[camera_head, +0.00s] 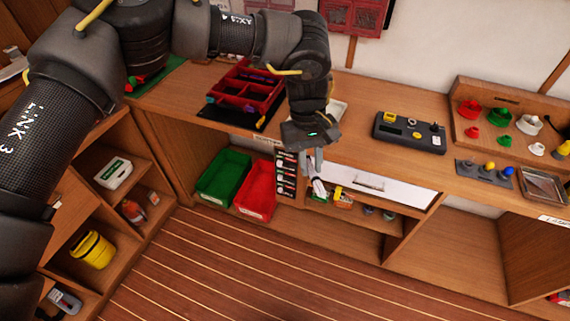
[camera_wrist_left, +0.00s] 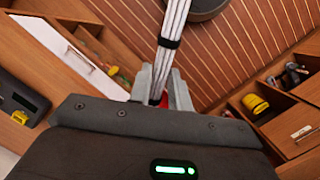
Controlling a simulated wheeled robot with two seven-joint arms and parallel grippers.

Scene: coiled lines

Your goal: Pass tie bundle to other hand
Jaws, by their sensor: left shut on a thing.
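The tie bundle is a sheaf of thin white strips with a dark band around it. In the left wrist view the tie bundle (camera_wrist_left: 174,28) rises from between the fingers of my left gripper (camera_wrist_left: 162,88). In the head view my left gripper (camera_head: 314,160) points down in front of the counter edge, shut on the tie bundle (camera_head: 318,187), which shows small and pale below the fingers. The bundle's gripped part is partly hidden by the fingers. My right gripper is in neither view.
A counter with shelves runs behind my left gripper. It bears a red divided tray (camera_head: 245,92), a dark control box (camera_head: 409,133) and coloured knobs on a board. Green (camera_head: 224,177) and red (camera_head: 257,190) bins stand below. The plank floor (camera_head: 240,270) is clear in front.

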